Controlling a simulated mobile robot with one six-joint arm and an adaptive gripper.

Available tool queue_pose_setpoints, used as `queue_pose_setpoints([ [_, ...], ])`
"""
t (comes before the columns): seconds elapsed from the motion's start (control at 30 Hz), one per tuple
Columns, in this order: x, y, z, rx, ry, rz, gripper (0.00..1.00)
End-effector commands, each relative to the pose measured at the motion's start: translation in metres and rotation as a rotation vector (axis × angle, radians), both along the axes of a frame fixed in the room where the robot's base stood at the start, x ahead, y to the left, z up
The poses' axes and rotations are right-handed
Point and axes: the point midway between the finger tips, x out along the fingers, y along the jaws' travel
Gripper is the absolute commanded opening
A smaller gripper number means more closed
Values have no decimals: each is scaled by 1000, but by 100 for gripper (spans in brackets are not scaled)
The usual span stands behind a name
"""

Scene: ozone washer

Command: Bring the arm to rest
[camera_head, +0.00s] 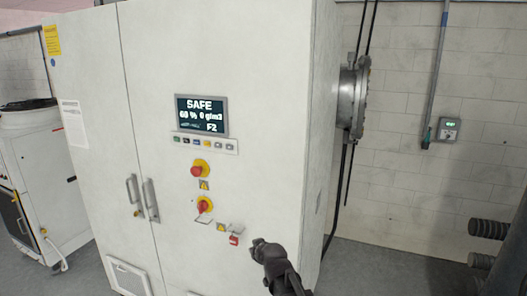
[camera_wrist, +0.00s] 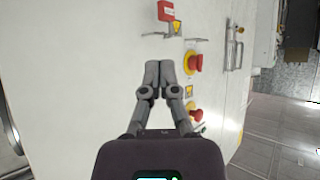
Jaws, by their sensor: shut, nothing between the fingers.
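My gripper (camera_head: 262,245) is dark grey and stands in front of the lower right part of a white cabinet (camera_head: 245,60) in the head view. In the wrist view my gripper (camera_wrist: 158,72) has its two fingers together, with nothing between them, pointing along the cabinet front (camera_wrist: 90,60). I cannot tell the exact gap between the fingertips and the cabinet face. The arm behind the gripper runs down to the bottom edge of the head view.
The cabinet carries a display (camera_head: 201,115) reading SAFE, a red emergency button (camera_head: 197,170), a red rotary switch (camera_head: 203,205) and door handles (camera_head: 151,199). Dark pipes (camera_head: 487,228) stand at the right. Open floor (camera_head: 385,270) lies between them and the cabinet.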

Motion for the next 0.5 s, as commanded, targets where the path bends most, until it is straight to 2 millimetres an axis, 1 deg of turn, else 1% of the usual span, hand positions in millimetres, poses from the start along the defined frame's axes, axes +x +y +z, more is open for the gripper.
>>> queue_pose_setpoints([
  [0.03,-11,-17,-17,-16,58,-17,0],
  [0.17,-38,-53,-48,-52,219,-61,0],
  [0.2,-47,-64,-57,-62,270,-77,0],
  [0.37,-88,-108,-90,-104,469,-150,0],
  [0.5,-128,-145,-113,-137,645,-228,0],
])
